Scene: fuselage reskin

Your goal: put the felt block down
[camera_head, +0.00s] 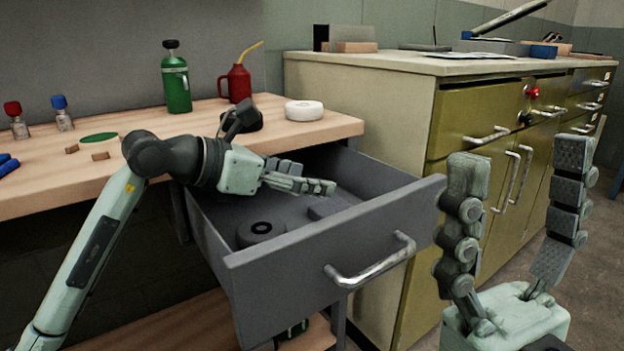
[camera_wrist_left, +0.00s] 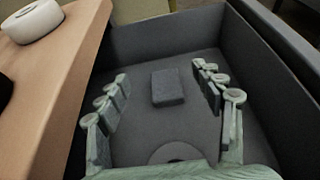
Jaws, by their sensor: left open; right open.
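The felt block (camera_wrist_left: 168,87) is a small dark grey block lying on the floor of the open drawer. In the left wrist view it sits between and beyond my open left fingers (camera_wrist_left: 165,92), apart from both. In the head view the block (camera_head: 322,210) shows partly, just below my left fingertips. My left gripper (camera_head: 312,182) reaches over the drawer (camera_head: 335,252) and is open and empty. My right gripper (camera_head: 518,205) is open and empty, fingers up, at the right front of the view.
A dark round roll (camera_head: 261,232) lies in the drawer's front left part. On the wooden bench (camera_head: 40,200) stand a green bottle (camera_head: 176,82), a red oil can (camera_head: 236,82) and a white roll (camera_head: 304,110). An olive cabinet (camera_head: 400,130) stands right of the drawer.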

